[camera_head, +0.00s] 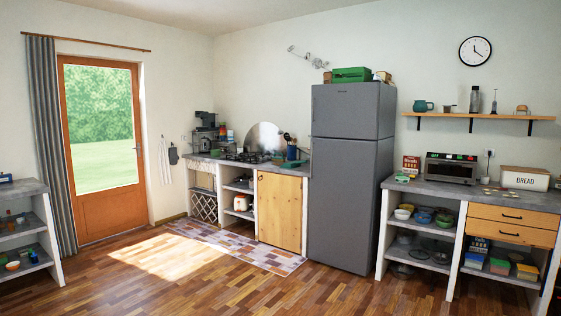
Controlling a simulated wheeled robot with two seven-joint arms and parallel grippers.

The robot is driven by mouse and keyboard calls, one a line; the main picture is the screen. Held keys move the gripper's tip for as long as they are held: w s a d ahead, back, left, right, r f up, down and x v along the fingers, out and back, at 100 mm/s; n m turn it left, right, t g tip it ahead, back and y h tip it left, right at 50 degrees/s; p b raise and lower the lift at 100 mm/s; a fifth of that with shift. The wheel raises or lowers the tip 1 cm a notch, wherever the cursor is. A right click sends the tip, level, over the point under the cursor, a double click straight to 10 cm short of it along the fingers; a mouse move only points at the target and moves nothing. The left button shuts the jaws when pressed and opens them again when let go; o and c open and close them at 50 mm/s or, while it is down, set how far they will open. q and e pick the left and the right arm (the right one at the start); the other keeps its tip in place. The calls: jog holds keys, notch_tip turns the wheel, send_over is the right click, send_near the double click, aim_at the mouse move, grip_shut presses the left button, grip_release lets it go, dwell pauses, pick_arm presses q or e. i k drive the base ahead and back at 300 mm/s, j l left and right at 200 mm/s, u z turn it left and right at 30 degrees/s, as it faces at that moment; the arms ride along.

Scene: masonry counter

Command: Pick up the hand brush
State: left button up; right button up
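I cannot make out a hand brush anywhere in the head view. A small dark blue item (6,178) lies at the left edge on the left counter, cut off by the frame and too small to identify. Neither of my grippers is in view.
A masonry counter (20,188) with open shelves stands at the left edge. A stove counter (285,170), grey fridge (342,185) and right counter (480,192) with a toaster oven (451,168) line the walls. The wooden floor (200,290) is clear, with a patterned rug (270,255) by the stove.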

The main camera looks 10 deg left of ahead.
aim_at(275, 159)
jog(key=i+u, duration=0.35)
jog(key=i, duration=4.6)
jog(key=i+z, duration=0.15)
jog(key=i, duration=0.35)
jog(key=i+j+z, duration=0.15)
jog(key=i, duration=0.4)
jog(key=i+j+z, duration=0.15)
jog(key=i, duration=0.35)
jog(key=i+j+z, duration=0.15)
jog(key=i, duration=0.35)
jog(key=j, duration=0.1)
